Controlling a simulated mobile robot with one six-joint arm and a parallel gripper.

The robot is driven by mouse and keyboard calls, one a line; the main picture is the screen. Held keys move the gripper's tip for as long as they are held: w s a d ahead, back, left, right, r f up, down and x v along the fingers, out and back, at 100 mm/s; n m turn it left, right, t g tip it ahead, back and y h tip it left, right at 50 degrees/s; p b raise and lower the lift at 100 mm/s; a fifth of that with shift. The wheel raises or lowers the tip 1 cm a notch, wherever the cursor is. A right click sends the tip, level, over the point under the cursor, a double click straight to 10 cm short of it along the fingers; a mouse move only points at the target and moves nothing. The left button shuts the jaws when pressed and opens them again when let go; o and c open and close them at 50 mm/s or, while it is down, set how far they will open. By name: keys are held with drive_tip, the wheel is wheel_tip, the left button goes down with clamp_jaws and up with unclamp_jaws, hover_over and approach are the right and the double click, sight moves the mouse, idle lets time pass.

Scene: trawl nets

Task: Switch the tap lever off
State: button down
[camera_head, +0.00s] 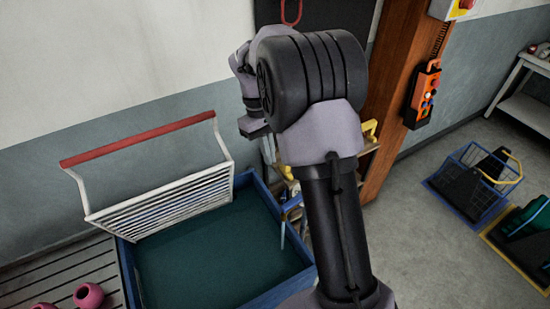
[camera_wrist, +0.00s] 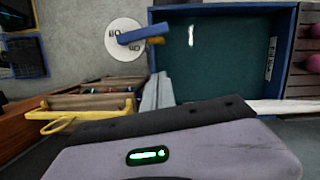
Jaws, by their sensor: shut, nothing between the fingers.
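The tap lever (camera_wrist: 143,33) is a blue bar on a round white plate (camera_wrist: 122,50) with lettering that appears upside down, "On" and "Off". In the wrist view it points right, over the edge of the blue tank (camera_wrist: 225,12). A small yellow piece shows beside its outer end. My gripper (camera_wrist: 158,80) is shut and empty, its grey fingers together below the lever in the picture and apart from it. In the head view my arm covers most of the gripper, and the lever cannot be made out clearly beside the tank (camera_head: 130,272).
A wooden post (camera_head: 398,75) carries an orange control box (camera_head: 424,95). A yellow handle (camera_wrist: 85,113) and wooden shelving lie close to my gripper. A blue wire basket (camera_head: 470,185) stands on the floor at right.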

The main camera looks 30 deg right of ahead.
drive_tip(key=shift+s+f, duration=0.1)
drive_tip(key=s+d+f+b, duration=0.1)
drive_tip(key=s+f+b, duration=0.2)
drive_tip(key=s+f, duration=0.3)
wheel_tip(320, 180, down, 4)
drive_tip(key=shift+d+r+b, duration=0.15)
drive_tip(key=shift+b, duration=0.2)
